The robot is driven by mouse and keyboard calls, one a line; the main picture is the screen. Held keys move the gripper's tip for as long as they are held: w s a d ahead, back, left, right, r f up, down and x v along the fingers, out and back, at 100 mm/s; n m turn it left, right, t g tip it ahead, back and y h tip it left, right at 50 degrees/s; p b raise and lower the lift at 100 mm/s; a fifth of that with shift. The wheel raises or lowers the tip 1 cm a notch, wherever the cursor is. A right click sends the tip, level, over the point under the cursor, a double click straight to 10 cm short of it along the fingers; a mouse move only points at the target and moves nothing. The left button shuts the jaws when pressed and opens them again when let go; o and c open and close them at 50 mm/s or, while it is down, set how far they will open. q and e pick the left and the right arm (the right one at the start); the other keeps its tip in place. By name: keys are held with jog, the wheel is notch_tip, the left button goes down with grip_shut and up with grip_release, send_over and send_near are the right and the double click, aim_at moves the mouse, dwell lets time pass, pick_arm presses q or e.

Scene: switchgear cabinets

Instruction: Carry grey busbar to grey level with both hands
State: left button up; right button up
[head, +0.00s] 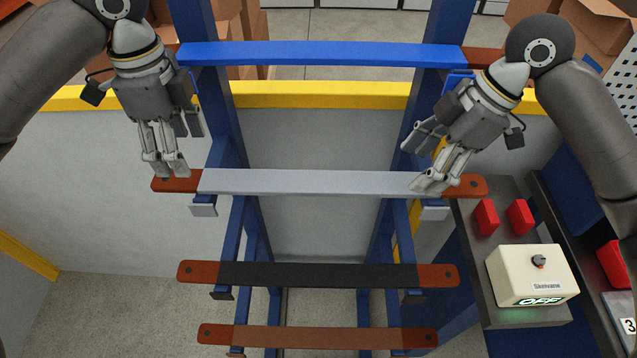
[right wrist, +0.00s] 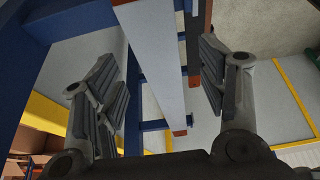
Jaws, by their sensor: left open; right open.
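The grey busbar (head: 300,183), with red-brown ends, lies level across the blue rack. Small light-grey brackets, left (head: 203,210) and right (head: 434,213), show just below it; exact contact is hard to tell. My left gripper (head: 172,150) is open and empty at the bar's left end, its fingertips close to the red-brown end. My right gripper (head: 425,163) is open near the right end, its lower fingers overlapping the bar in the picture. In the right wrist view the grey bar (right wrist: 152,65) runs between the spread fingers of my right gripper (right wrist: 160,90).
A blue busbar (head: 320,55) spans the rack above. A black busbar (head: 310,275) and a brown busbar (head: 310,337) lie below. A switch box (head: 532,275) reading OFF and red blocks (head: 486,217) stand at the right. A yellow-topped wall (head: 320,95) is behind.

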jog(key=shift+v, duration=1.85)
jog(key=shift+s, duration=0.1)
